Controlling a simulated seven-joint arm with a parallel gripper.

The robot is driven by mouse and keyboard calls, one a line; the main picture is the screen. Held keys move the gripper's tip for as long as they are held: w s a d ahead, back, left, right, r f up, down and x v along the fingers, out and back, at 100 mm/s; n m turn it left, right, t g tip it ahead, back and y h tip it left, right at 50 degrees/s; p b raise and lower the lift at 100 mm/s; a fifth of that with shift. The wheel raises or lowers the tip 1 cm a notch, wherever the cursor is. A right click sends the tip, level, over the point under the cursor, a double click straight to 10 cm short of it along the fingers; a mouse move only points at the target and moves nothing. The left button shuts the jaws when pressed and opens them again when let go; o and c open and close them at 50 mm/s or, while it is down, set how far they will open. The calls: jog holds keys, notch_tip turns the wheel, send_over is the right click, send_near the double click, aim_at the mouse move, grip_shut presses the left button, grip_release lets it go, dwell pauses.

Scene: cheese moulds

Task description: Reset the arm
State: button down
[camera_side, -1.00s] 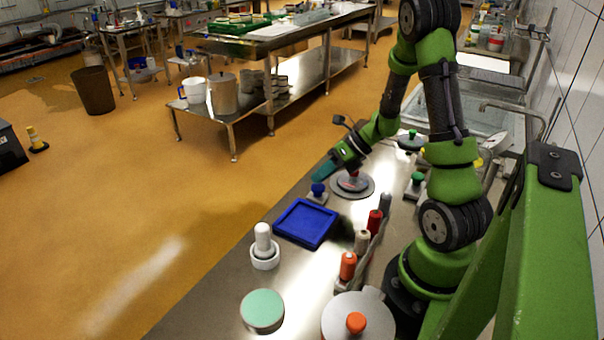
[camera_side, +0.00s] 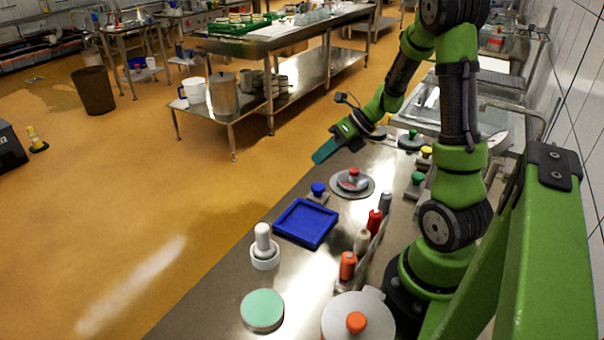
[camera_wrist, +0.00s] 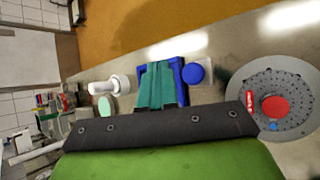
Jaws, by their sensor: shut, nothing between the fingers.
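My gripper (camera_side: 324,152) has teal fingers and is shut and empty. In the side view it is raised above the far end of the steel bench (camera_side: 222,300), beyond the round grey plate and close to the bench's left edge. In the wrist view my teal fingers (camera_wrist: 160,85) are together and overlap the blue square tray behind them. The arm is bent, with its forearm reaching left and down.
On the bench are a blue tray (camera_side: 306,223), a grey plate with a red knob (camera_side: 352,183), a blue-knobbed piece (camera_side: 318,190), a white mould with plunger (camera_side: 264,248), a green disc (camera_side: 262,311), a row of coloured-topped pieces (camera_side: 374,222) and an orange-knobbed lid (camera_side: 357,320).

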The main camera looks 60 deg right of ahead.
dwell(0.3)
jog(key=shift+n, duration=0.4)
jog(key=s+a+r+n+h, duration=0.1)
jog(key=a+r+n, duration=0.3)
jog(key=n, duration=0.7)
jog(key=s+a+r+n+h, duration=0.1)
jog(key=s+a+r+n, duration=0.3)
jog(key=a+n, duration=0.5)
jog(key=s+a+r+n+h, duration=0.1)
jog(key=s+a+r+n, duration=0.2)
jog(key=n, duration=1)
jog(key=a+r, duration=0.2)
jog(key=a, duration=0.1)
jog(key=shift+a+r, duration=0.2)
jog(key=shift+a, duration=0.05)
